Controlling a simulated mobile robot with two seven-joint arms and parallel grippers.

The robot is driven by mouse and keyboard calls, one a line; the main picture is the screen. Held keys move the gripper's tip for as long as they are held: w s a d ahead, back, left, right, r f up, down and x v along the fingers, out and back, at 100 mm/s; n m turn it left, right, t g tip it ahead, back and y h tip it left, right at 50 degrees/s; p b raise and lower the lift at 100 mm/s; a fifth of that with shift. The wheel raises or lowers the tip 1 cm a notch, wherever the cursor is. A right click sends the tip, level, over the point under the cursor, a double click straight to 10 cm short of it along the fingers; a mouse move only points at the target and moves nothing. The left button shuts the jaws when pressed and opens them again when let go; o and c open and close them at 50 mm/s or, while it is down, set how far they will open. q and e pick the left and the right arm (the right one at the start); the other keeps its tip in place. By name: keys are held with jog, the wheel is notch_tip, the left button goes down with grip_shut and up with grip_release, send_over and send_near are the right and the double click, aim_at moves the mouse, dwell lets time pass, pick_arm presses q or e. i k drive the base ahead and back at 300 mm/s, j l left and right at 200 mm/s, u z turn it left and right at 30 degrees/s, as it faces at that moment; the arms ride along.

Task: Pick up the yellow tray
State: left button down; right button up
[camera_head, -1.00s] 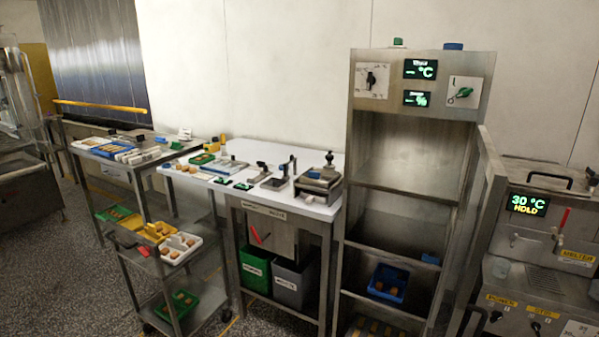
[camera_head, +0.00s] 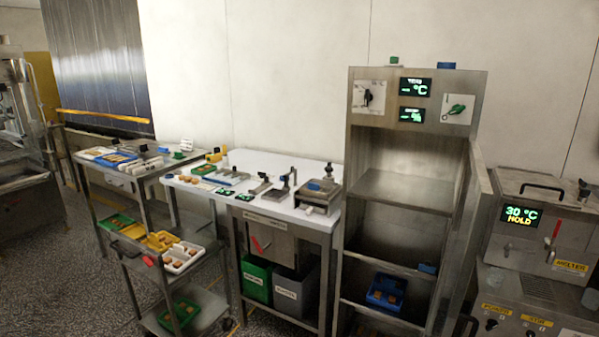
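The yellow tray (camera_head: 150,247) sits on the upper shelf of a steel trolley at the left, with several small brown pieces in it. It lies between a green tray (camera_head: 111,221) on its left and a white tray (camera_head: 193,262) on its right. Neither of my grippers is in the head view.
The trolley (camera_head: 205,297) has another green tray (camera_head: 181,315) on its lower shelf. A white-topped bench (camera_head: 262,170) with tools stands behind it. A steel cabinet (camera_head: 400,230) holds a blue tray (camera_head: 386,290). A melter (camera_head: 540,240) stands at the right. Speckled floor at the lower left is clear.

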aim_at(156, 241)
jog(key=l+z, duration=0.45)
jog(key=l, duration=0.7)
jog(key=u, duration=1.6)
jog(key=i+j, duration=0.2)
jog(key=i, duration=0.25)
jog(key=i+j+z, duration=0.15)
jog(key=i, duration=0.25)
jog(key=i+j, duration=0.3)
jog(key=i, duration=0.15)
